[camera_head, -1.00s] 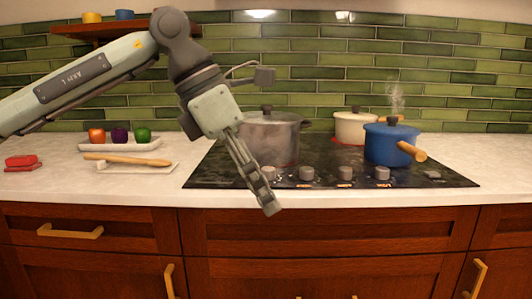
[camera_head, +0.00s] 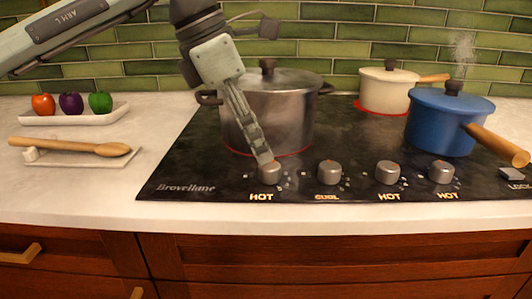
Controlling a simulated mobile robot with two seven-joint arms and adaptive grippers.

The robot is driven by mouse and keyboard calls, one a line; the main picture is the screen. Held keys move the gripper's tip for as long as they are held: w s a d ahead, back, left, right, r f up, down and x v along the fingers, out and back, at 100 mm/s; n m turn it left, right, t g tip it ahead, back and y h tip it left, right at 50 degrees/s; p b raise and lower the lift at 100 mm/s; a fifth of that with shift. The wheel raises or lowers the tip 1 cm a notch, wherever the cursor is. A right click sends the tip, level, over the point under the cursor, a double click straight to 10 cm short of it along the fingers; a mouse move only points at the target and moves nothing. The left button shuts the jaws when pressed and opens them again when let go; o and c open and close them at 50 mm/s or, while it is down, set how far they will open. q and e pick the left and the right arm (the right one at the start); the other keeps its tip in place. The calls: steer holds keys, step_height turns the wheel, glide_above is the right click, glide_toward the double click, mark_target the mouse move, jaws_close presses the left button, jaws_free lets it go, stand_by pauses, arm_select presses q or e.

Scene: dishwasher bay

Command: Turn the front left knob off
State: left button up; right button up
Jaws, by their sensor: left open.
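The leftmost knob (camera_head: 271,173) in the row along the cooktop's front is grey and round, with a lit "HOT" label in front of it. My left gripper (camera_head: 264,157) comes down from above with its fingertips at the back and top of this knob. The fingers are seen nearly edge-on, so the gap between them is hidden, and I cannot tell whether they touch the knob. A grey metal pot (camera_head: 285,110) stands just behind, on a burner with a red glowing ring. My right gripper is out of view.
The second knob (camera_head: 330,172) reads "COOL"; the third (camera_head: 388,172) and fourth (camera_head: 441,171) read "HOT". A steaming blue pot (camera_head: 440,125) has its wooden handle toward the front right. A cream pot (camera_head: 383,92) is behind. A spoon (camera_head: 75,147) lies at left.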

mark_target(269, 165)
arm_select(q)
steer(key=x, duration=0.4)
steer(key=shift+w+d+f, duration=0.1)
steer(key=shift+w+f, duration=0.05)
steer(key=shift+f, duration=0.25)
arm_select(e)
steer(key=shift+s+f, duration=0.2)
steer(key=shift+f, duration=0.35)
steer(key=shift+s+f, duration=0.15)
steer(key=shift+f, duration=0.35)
arm_select(q)
steer(key=shift+c, duration=0.2)
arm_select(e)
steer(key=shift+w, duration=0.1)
arm_select(q)
steer(key=shift+c, duration=1.4)
steer(key=c, duration=0.8)
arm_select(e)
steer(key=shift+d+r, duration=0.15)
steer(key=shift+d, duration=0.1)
